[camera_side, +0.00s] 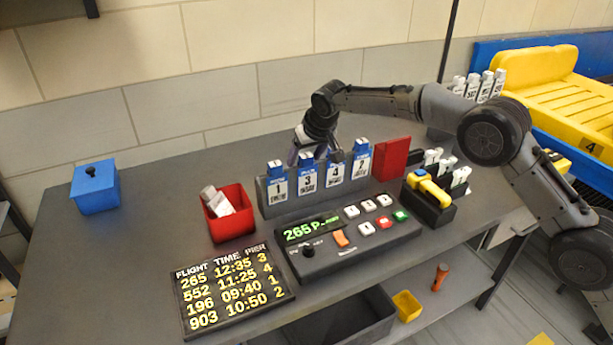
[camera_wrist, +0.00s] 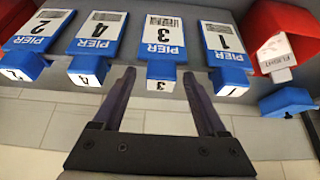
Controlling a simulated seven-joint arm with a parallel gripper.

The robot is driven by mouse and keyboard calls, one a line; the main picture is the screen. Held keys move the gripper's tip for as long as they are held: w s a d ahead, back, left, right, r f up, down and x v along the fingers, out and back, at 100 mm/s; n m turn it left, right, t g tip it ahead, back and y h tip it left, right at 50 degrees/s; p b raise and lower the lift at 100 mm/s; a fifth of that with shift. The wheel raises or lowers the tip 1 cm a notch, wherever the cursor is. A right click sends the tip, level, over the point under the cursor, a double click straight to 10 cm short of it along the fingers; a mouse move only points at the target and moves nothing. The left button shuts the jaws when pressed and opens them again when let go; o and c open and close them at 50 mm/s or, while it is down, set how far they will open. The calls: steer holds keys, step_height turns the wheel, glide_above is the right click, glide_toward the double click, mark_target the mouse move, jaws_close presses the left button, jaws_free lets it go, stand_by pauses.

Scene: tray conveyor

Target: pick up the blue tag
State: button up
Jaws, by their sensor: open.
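Several blue-and-white PIER tags stand upright in a row in a dark rack (camera_side: 318,202): tag 1 (camera_side: 277,187), tag 3 (camera_side: 307,180), tag 4 (camera_side: 335,176) and tag 2 (camera_side: 361,168). My gripper (camera_side: 316,154) is open and empty, close behind and above the middle of the row. In the wrist view, the fingertips of my gripper (camera_wrist: 160,74) lie to either side of the blue top of tag 3 (camera_wrist: 162,52). Tag 4 (camera_wrist: 96,45) is beside the left finger and tag 1 (camera_wrist: 225,48) beyond the right one. I cannot tell whether the fingers reach around tag 3.
A red bin (camera_side: 233,228) with white tags stands left of the rack, a red block (camera_side: 391,158) right of it. A control console (camera_side: 350,247) and flight board (camera_side: 230,292) lie in front.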

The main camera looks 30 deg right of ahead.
steer(key=shift+c, duration=0.2)
jaws_close()
steer(key=shift+r, duration=0.15)
stand_by(0.3)
steer(key=r, duration=0.6)
steer(key=shift+s+r, duration=0.15)
steer(key=shift+s, duration=0.05)
steer(key=shift+s+r, duration=0.2)
steer(key=shift+r, duration=0.15)
steer(key=s, duration=1.3)
steer(key=shift+s, duration=0.4)
